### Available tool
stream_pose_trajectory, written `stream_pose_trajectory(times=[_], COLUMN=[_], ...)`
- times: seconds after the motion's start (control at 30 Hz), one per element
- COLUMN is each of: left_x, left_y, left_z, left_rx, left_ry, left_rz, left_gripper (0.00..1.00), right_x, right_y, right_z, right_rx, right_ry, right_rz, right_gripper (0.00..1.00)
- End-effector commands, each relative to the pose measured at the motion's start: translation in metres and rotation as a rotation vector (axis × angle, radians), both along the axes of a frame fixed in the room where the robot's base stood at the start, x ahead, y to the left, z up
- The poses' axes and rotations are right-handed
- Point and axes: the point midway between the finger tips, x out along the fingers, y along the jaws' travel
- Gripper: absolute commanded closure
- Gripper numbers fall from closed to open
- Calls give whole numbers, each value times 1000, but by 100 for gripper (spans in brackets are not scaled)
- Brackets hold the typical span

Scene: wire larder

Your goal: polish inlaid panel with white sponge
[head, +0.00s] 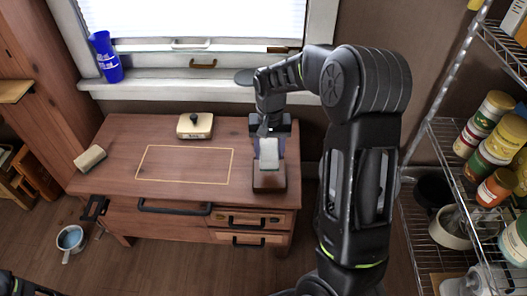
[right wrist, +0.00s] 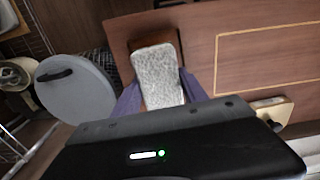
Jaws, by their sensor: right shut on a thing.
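The white sponge (head: 268,152) is held between the fingers of my right gripper (head: 270,134), at the right end of the wooden chest top. In the right wrist view the sponge (right wrist: 157,75) sits between the two fingers, its pale speckled face showing. It is over a brown block or tray (head: 268,181); I cannot tell whether they touch. The inlaid panel (head: 185,163), a pale rectangular outline in the wood, lies left of the gripper, bare. Its outline also shows in the right wrist view (right wrist: 270,42).
A tan block (head: 90,158) lies at the top's left end. A cream box with a black knob (head: 195,125) stands behind the panel. A blue cup (head: 105,57) is on the windowsill. A wire rack (head: 445,150) with jars stands right.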

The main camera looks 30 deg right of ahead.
Motion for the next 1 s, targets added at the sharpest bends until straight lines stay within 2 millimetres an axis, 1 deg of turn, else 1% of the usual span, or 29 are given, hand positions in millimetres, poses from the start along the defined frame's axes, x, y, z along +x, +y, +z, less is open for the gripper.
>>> stream_pose_trajectory(times=[0.23, 0.37, 0.57, 0.8, 1.0], left_x=[0, 0, 0, 1, 3], left_y=[0, 0, 0, 1, 3], left_z=[0, -4, -18, -39, -48], left_rx=[0, 0, 0, 1, 4], left_ry=[1, 1, 1, 0, -3], left_rz=[-1, 0, 1, 4, 9], left_gripper=[0, 0, 0, 0, 0], right_x=[-1, -1, -1, -1, -1], right_y=[0, 0, 0, 0, 0], right_z=[-1, -5, -21, -46, -58], right_rx=[0, 0, 1, 1, 0], right_ry=[1, 2, 3, 3, 2], right_rz=[1, 2, 2, 3, 3], right_gripper=[82, 82, 82, 82, 82])
